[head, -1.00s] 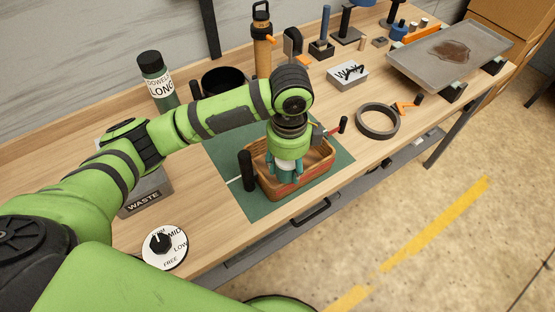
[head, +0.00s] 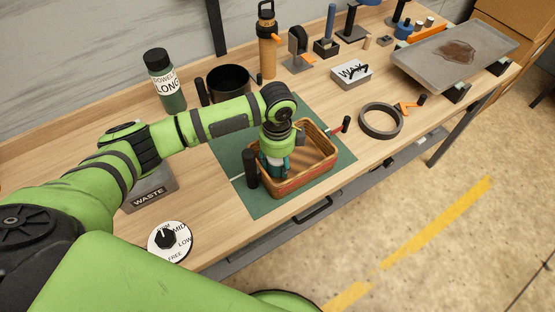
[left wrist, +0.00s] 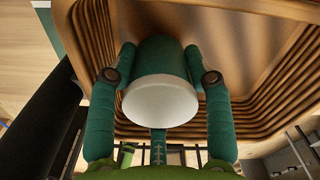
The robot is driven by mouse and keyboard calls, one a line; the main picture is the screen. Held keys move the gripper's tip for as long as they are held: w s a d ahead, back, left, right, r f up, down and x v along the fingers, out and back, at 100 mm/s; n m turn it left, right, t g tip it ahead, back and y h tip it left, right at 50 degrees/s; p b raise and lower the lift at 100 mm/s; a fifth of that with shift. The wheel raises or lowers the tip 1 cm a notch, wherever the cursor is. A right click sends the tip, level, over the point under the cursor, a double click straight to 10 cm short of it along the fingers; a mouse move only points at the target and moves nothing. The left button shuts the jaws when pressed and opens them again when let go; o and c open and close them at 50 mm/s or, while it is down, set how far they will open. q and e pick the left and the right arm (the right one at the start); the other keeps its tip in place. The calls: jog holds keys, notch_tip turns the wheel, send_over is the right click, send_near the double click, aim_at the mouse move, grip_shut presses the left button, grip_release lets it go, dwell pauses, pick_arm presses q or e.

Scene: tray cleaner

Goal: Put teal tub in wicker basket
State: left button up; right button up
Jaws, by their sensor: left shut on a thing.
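The wicker basket (head: 312,178) stands on the green mat (head: 235,150) on the bench. My left gripper (head: 272,168) points down into the basket's left part, inside its rim. In the left wrist view, its two teal fingers (left wrist: 160,85) are closed on either side of the teal tub (left wrist: 160,55), which has a white round end facing the camera. Basket walls (left wrist: 268,100) surround the tub there. I cannot tell whether the tub touches the basket floor. In the head view the tub is mostly hidden by the gripper. My right gripper is not in view.
A black post (head: 250,168) stands close at the basket's left, and a red-handled item (head: 340,128) lies at its right. The waste box (head: 150,195), dial (head: 170,242), black pot (head: 230,82), bottle (head: 165,80) and grey ring (head: 380,121) stand around. The basket's right part is empty.

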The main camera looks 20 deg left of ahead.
pick_arm(q)
jog(key=shift+f, duration=0.1)
jog(key=o, duration=0.9)
notch_tip(320, 180, up, 11)
jog(key=shift+r+b, duration=0.1)
jog(key=shift+b, duration=0.75)
jog(key=shift+r, duration=0.55)
